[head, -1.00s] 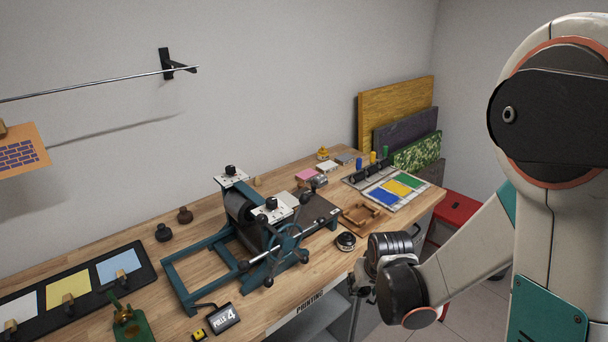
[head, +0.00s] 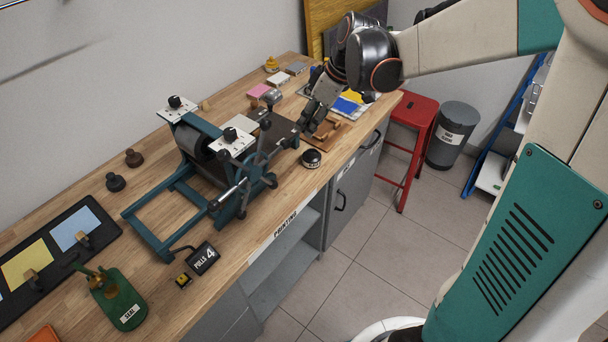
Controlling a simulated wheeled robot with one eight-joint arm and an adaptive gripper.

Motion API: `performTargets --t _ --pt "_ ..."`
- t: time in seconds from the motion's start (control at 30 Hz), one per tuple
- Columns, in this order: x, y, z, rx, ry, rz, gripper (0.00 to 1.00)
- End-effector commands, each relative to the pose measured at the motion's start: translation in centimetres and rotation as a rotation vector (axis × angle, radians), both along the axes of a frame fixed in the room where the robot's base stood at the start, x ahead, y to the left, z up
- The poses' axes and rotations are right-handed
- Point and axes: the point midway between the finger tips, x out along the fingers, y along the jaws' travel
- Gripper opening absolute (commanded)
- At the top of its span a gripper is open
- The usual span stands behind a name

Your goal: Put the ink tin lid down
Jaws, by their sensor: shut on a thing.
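My gripper (head: 312,122) is over the right part of the bench, fingers pointing down, beside the wooden tray (head: 327,136). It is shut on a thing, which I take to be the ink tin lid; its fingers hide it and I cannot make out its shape. A small round dark tin (head: 311,158) with a pale ring stands on the bench just in front of my gripper, near the front edge. I cannot tell for sure whether it is open.
The etching press (head: 215,160) with its wheel stands left of my gripper. Bare bench (head: 270,210) lies along the front edge. A red stool (head: 413,112) stands at right.

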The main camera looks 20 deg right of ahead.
Motion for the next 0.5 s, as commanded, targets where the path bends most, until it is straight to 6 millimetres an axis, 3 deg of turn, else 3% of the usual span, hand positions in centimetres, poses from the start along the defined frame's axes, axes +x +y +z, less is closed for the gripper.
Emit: performTargets --t 0.17,0.5 --pt "0.0 0.0 -3.0 -0.001 0.001 0.010 0.24" --pt "0.0 0.0 -11.4 -0.001 0.001 0.008 0.24"
